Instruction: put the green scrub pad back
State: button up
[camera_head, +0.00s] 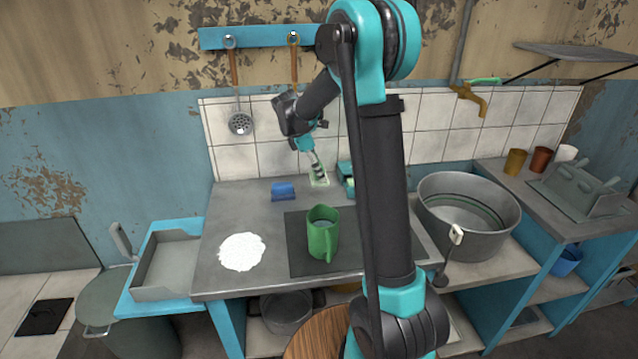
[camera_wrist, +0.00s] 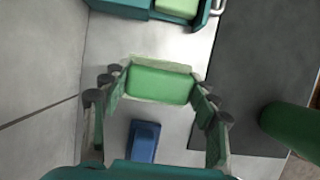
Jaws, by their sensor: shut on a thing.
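The green scrub pad (camera_wrist: 160,85) is between the fingertips of my gripper (camera_wrist: 158,90) in the wrist view, with a paler rim along its far edge. In the head view my gripper (camera_head: 319,172) points down near the tiled wall, and the pad (camera_head: 322,183) shows pale green at its tips, at or just above the counter; the exact height is unclear. A teal holder (camera_wrist: 124,4) with a light green piece (camera_wrist: 177,7) inside lies beyond the pad in the wrist view, apart from it. In the head view the holder (camera_head: 345,168) is right of my gripper, partly hidden by my arm.
A blue block (camera_head: 283,191) stands left of my gripper; it also shows in the wrist view (camera_wrist: 144,141). A green mug (camera_head: 323,235) stands on a dark mat (camera_head: 298,262). White powder (camera_head: 241,252) lies front left. A large metal pot (camera_head: 468,207) is right.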

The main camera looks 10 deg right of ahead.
aim_at(319, 182)
jog(key=shift+f, duration=2.6)
jog(key=o, duration=1.2)
jog(key=shift+f, duration=0.1)
jog(key=v, duration=1.2)
